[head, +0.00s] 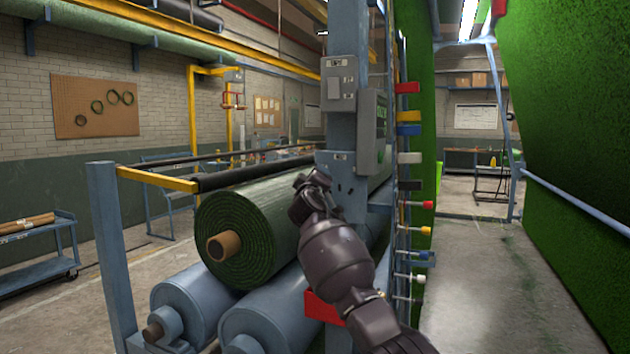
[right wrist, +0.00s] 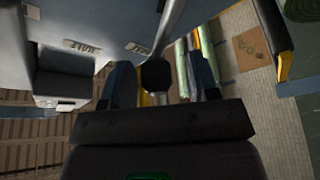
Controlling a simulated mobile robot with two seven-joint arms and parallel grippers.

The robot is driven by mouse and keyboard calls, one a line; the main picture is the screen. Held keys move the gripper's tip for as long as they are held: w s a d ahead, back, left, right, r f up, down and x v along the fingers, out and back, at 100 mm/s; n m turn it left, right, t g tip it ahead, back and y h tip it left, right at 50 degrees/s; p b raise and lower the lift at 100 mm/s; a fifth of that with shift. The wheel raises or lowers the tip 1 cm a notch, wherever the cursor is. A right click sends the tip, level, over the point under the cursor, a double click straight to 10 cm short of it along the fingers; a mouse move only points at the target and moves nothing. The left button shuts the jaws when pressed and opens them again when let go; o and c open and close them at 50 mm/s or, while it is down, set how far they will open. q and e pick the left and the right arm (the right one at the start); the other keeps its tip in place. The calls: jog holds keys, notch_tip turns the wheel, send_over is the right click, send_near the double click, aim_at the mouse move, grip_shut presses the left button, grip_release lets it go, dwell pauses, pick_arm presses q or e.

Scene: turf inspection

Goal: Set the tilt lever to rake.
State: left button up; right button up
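My right gripper (head: 309,184) is in front of the blue-grey post (head: 346,140) of the turf machine, its arm reaching up from the lower right. In the right wrist view its two fingers (right wrist: 163,84) are apart. A dark rounded knob (right wrist: 156,74), which looks like the end of the tilt lever, shows between them with a gap on each side. I cannot tell its depth or the lever's setting. In the head view my gripper hides the lever. Small label plates (right wrist: 82,46) show in the right wrist view; their words are unreadable. My left gripper is not in view.
A grey switch box (head: 339,83) and a panel box (head: 371,132) are on the post above my gripper. A green turf roll (head: 247,222) lies on blue rollers (head: 186,299) to the left. Coloured tags and knobs (head: 409,130) stick out at right. The aisle floor (head: 490,290) is clear.

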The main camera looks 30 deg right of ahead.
jog(key=b+v, duration=0.1)
jog(key=v, duration=0.9)
jog(key=shift+s+a, duration=0.2)
jog(key=shift+s, duration=0.15)
dwell(0.4)
